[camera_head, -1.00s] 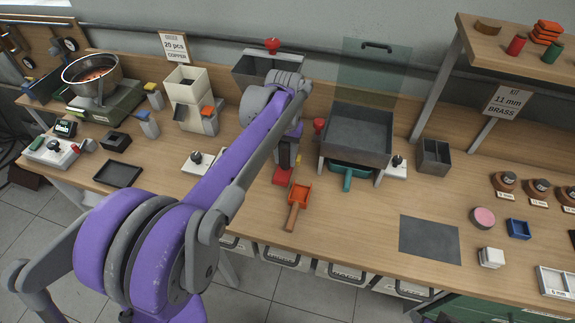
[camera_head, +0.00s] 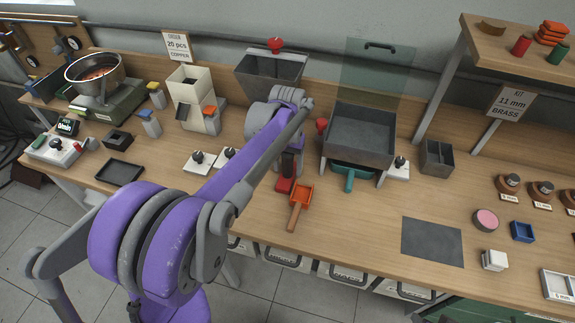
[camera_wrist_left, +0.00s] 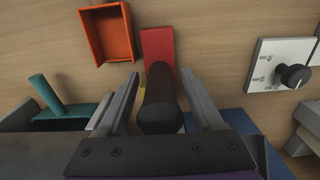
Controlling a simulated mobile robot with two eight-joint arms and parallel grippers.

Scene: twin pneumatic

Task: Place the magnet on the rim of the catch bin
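The magnet appears to be the tool with a red foot (camera_head: 285,185) and a dark upright handle, standing on the bench below my left wrist. In the left wrist view its red foot (camera_wrist_left: 157,46) and dark handle (camera_wrist_left: 158,95) show. My left gripper (camera_wrist_left: 160,76) is open, with one finger on each side of the handle and gaps showing on both sides. In the head view my arm hides its fingertips. A grey open bin (camera_head: 270,72) stands at the back; I cannot tell whether this is the catch bin. My right gripper is out of view.
An orange scoop (camera_head: 300,195) lies right beside the red foot. A grey tray on legs (camera_head: 360,135) stands to the right with a teal scoop (camera_head: 349,180) under it. White knob plates (camera_head: 199,162) lie to the left.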

